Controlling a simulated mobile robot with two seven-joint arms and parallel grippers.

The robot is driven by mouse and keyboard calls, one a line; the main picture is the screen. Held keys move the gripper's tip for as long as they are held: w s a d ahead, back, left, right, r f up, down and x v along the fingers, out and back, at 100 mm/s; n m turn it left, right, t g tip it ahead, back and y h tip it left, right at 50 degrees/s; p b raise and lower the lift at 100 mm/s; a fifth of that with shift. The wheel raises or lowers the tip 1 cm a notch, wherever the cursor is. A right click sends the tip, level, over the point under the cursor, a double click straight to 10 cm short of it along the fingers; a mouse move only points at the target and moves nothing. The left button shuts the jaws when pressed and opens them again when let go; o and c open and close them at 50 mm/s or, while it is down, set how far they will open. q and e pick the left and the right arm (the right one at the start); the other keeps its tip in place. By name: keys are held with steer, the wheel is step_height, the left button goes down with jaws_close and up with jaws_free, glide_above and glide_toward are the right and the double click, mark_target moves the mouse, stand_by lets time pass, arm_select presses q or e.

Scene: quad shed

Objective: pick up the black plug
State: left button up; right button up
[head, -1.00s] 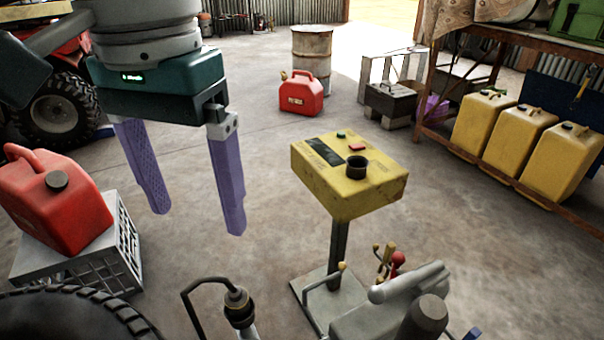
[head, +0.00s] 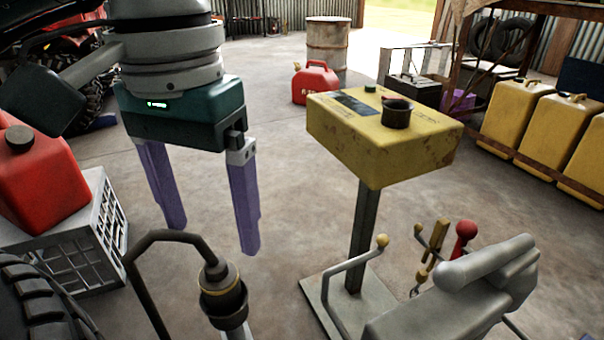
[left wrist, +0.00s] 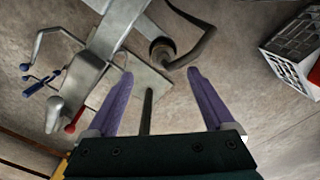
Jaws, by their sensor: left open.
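The black plug (head: 222,290) has a brass-coloured ring and stands upright near the bottom of the head view, with a curved dark cable (head: 140,252) running off to its left. It also shows in the left wrist view (left wrist: 161,50), beyond the fingertips. My left gripper (head: 211,234) is open and empty, its purple fingers pointing down. In the head view it appears behind and above the plug, and nothing is between its fingers. In the wrist view the plug lies ahead of the gap between the fingertips (left wrist: 160,75). My right gripper is not in view.
A yellow box on a post (head: 375,150), with a black round socket (head: 397,113) on top, stands right of the gripper. A grey machine with levers (head: 450,305) is at lower right. A red canister (head: 35,190) on a white crate (head: 75,245) is at left.

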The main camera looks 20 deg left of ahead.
mark_target(214, 262)
arm_select(q)
steer(key=f+b, duration=0.1)
steer(key=f, duration=0.2)
steer(key=f+b, duration=0.1)
steer(key=f, duration=0.2)
steer(key=f+b, duration=0.2)
steer(key=shift+s+a+f, duration=0.1)
steer(key=shift+a+f, duration=0.2)
steer(key=shift+f, duration=0.1)
steer(key=shift+c, duration=0.5)
steer(key=shift+r, duration=0.1)
jaws_close()
